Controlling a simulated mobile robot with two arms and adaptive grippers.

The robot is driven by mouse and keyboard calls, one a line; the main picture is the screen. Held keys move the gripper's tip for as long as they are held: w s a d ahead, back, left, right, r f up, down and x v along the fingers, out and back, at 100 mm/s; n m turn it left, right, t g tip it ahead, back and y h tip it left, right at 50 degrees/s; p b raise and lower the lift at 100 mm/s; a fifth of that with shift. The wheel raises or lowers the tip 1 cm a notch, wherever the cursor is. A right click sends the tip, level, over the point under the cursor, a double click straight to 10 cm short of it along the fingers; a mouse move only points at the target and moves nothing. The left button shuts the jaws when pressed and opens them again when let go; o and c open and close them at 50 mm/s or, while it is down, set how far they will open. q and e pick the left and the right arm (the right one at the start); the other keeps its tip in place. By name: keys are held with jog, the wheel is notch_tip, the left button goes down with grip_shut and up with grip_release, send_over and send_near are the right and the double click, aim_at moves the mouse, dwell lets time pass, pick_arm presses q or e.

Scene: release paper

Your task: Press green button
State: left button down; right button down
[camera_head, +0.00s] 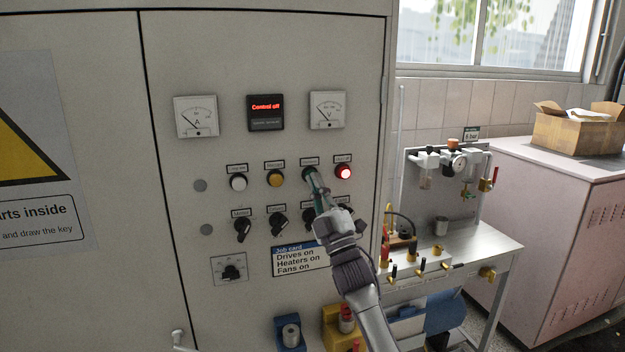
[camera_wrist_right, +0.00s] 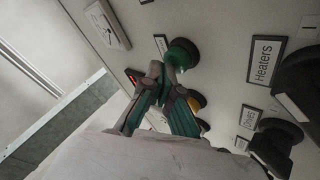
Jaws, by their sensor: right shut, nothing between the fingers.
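The green button (camera_head: 309,171) is on the cabinet's control panel, between the yellow button (camera_head: 275,179) and the lit red button (camera_head: 344,172). My right gripper (camera_head: 315,183) is shut and empty, its tips right in front of the green button and partly covering it. In the right wrist view the green button (camera_wrist_right: 182,53) shows just beyond the shut fingertips (camera_wrist_right: 160,72). I cannot tell whether the tips touch it. My left gripper is in neither view.
The display (camera_head: 266,107) reads "Control off". A white button (camera_head: 238,182) is at the left of the row. Black rotary switches (camera_head: 243,228) sit below the buttons, with a job card (camera_head: 300,260) underneath. A metal bench (camera_head: 478,244) with fittings stands right of the cabinet.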

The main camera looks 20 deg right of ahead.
jog(key=shift+w, duration=0.25)
dwell(0.6)
jog(key=shift+s, duration=0.9)
jog(key=shift+p, duration=0.3)
jog(key=s+p, duration=0.2)
jog(key=s, duration=0.3)
jog(key=shift+d, duration=0.1)
